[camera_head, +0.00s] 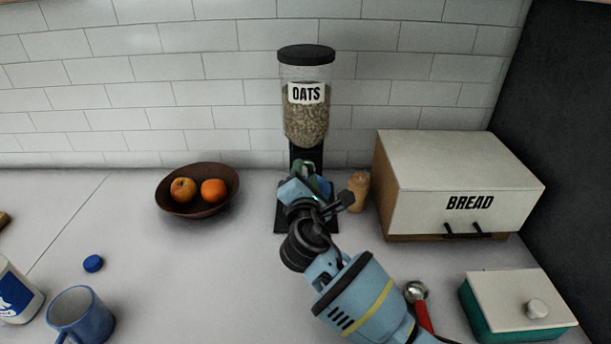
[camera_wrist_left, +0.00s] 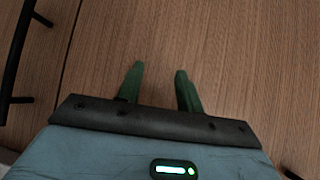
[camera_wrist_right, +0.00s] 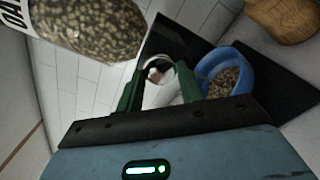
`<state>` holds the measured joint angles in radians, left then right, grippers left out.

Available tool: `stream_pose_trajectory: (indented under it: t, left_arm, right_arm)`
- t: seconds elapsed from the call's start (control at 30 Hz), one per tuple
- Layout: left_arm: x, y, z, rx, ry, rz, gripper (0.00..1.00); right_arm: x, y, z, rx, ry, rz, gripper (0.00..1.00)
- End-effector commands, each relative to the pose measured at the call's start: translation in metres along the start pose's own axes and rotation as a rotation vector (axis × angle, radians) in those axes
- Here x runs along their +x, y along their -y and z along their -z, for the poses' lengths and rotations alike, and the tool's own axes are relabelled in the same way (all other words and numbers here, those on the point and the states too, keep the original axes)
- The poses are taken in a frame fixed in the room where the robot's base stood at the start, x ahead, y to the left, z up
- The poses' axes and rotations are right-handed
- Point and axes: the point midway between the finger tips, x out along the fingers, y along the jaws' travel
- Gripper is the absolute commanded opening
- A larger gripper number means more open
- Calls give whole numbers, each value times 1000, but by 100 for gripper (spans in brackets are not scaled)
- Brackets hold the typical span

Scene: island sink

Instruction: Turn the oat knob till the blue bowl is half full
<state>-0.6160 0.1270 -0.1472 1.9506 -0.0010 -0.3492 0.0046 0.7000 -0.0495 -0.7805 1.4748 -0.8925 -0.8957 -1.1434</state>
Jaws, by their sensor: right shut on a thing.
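The oat dispenser (camera_head: 306,112) stands against the tiled wall, its clear hopper labelled OATS and holding oats. My right gripper (camera_head: 306,168) is in front of it and covers the knob in the head view. In the right wrist view, my right gripper (camera_wrist_right: 158,75) is shut on the pale oat knob (camera_wrist_right: 158,90). The blue bowl (camera_wrist_right: 238,62) sits on the dark base beside the right finger, with a bed of oats (camera_wrist_right: 224,82) inside; the finger hides part of it. My left gripper (camera_wrist_left: 158,75) is open and empty, facing brown wood panels.
A brown fruit bowl (camera_head: 180,206) stands left of the dispenser. A wooden shaker (camera_head: 358,190) and the bread box (camera_head: 440,180) stand close on the right. A red-handled scoop (camera_head: 422,312), teal butter dish (camera_head: 510,305) and blue mug (camera_head: 80,315) are nearer the front.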

Motion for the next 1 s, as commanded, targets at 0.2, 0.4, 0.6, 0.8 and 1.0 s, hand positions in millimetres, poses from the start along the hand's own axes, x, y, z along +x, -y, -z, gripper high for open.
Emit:
stream_pose_trajectory:
  t: [0.2,0.4,0.6,0.8,1.0]
  left_arm:
    - [0,0,0,0,0,0,36]
    - [0,0,0,0,0,0,36]
    - [0,0,0,0,1,0,36]
    - [0,0,0,0,1,0,36]
    - [0,0,0,1,1,0,36]
  right_arm:
    - [0,1,1,74,-1,2,14]
    - [0,0,1,98,-1,1,14]
    - [0,0,1,100,-2,1,14]
    - [0,0,1,99,-2,1,41]
    - [0,0,1,99,-1,0,59]
